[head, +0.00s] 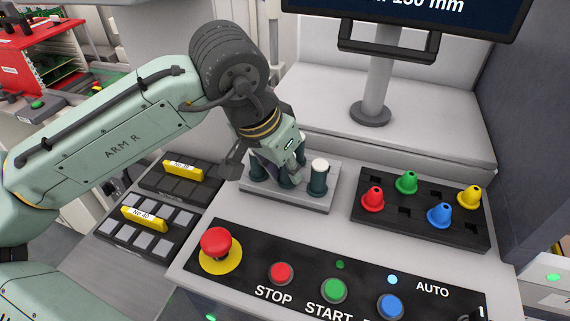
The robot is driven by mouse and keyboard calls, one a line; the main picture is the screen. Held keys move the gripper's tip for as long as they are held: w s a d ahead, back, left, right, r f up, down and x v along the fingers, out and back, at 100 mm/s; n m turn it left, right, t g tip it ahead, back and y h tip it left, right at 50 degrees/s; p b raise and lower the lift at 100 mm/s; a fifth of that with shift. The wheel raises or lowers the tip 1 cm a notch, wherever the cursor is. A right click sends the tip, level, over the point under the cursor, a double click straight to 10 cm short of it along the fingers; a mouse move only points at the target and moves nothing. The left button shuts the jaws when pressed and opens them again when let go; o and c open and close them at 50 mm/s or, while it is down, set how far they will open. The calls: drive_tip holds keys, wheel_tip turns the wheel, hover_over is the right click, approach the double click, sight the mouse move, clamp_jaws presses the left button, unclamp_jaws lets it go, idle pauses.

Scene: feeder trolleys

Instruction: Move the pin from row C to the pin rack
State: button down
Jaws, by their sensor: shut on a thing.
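A grey block (293,203) holding dark teal upright pins stands on the console behind the buttons; I take it to be the pin rack. The pin at its right (318,178) has a white top and stands clear of my fingers. Another dark pin (257,170) stands at its left. My gripper (288,174) points down over the middle of this block, shut on a pin that its fingers mostly hide. I cannot tell whether the held pin is seated or just above the block. No row C label is readable.
A black tray (420,228) with red, green, blue and yellow cones lies to the right. Red, green and blue buttons and a red emergency stop (216,243) line the front. A monitor post (376,80) rises behind. Black key panels (147,237) lie left.

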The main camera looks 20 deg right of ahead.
drive_tip(key=c, duration=1.3)
unclamp_jaws()
drive_tip(key=shift+o, duration=1.1)
wheel_tip(320, 180, up, 3)
drive_tip(key=p, duration=0.2)
drive_tip(key=shift+f+p, duration=0.1)
drive_tip(key=shift+p, duration=0.2)
drive_tip(key=shift+r, duration=2.6)
drive_tip(key=shift+s, duration=0.1)
